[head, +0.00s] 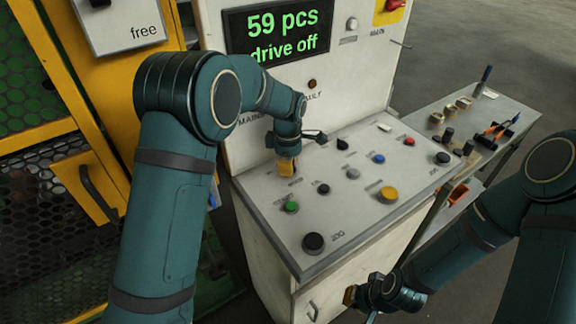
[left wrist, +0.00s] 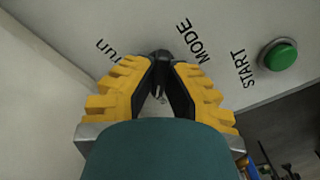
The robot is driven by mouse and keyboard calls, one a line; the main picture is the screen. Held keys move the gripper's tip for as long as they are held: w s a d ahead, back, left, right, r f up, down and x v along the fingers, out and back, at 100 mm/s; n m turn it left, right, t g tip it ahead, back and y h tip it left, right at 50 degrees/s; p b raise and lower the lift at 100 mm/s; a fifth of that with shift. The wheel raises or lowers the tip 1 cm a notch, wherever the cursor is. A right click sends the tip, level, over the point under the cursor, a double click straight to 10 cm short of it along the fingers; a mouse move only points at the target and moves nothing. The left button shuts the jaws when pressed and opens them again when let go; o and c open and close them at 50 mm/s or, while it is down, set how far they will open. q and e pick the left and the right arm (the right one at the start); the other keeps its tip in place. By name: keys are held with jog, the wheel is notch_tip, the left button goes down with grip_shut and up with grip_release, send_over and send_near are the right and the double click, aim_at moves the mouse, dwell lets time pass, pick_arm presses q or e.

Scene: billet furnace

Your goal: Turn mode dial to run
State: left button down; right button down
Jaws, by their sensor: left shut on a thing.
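The mode dial (left wrist: 161,55) is a small black knob on the panel, with the printed word "MODE" to its right and "run", partly covered, to its left in the left wrist view. My left gripper (left wrist: 160,72) has its yellow-padded fingers closed on the dial from both sides. In the head view my left gripper (head: 286,168) points down at the back left of the sloped console (head: 330,215) and hides the dial. Which way the dial points is not clear. My right gripper (head: 350,296) hangs low in front of the console, apart from it; its finger opening is unclear.
A green START button (left wrist: 278,55) is beside the dial; it also shows in the head view (head: 291,207). Other console controls include a black button (head: 313,242) and a yellow button (head: 388,195). The display (head: 277,33) reads "59 pcs drive off". A side table (head: 500,110) holds small items.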

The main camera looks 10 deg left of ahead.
pick_arm(q)
jog(key=shift+m, duration=0.4)
jog(key=m+p, duration=0.1)
jog(key=m, duration=0.1)
jog(key=shift+m, duration=0.4)
jog(key=m+p, duration=0.1)
jog(key=m, duration=0.3)
jog(key=shift+m, duration=0.3)
jog(key=m, duration=0.4)
jog(key=shift+f+m+p, duration=0.1)
jog(key=shift+m+p, duration=0.2)
jog(key=shift+p, duration=0.05)
jog(key=m, duration=0.5)
jog(key=c, duration=1)
grip_release()
